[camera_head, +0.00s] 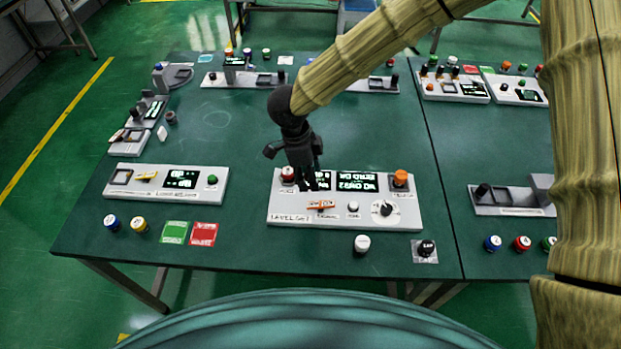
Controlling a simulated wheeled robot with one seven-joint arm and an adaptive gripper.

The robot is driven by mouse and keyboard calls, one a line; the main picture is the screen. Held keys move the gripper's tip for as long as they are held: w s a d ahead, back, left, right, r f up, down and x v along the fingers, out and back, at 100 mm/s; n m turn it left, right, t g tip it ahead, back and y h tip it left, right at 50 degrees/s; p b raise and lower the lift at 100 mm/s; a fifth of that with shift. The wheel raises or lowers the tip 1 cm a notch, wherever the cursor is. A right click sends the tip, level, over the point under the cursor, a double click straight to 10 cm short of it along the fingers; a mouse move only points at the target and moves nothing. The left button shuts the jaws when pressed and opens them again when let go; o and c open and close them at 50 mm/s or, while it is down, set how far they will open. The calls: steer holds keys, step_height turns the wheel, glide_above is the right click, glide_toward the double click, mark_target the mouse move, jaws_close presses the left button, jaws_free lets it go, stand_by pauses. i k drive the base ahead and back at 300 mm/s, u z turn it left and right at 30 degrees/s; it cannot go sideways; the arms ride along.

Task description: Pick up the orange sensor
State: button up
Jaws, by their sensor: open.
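The grey-white central panel (345,217) lies on the green table. A small flat orange piece (321,204) lies across its front middle, and a round orange knob (400,177) stands at its back right. I cannot tell from the small labels which of the two is the orange sensor. My gripper (308,186) is open and points down over the panel's left part, in front of the displays. It is behind and slightly left of the flat orange piece, apart from it in the picture. It covers part of the left display.
A red-topped button (287,174) stands close left of my gripper, and a dial (382,209) is to its right. Loose caps (362,244) stand in front of the panel. Another panel (165,184) is at left.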

mark_target(401, 177)
steer(key=k, duration=1)
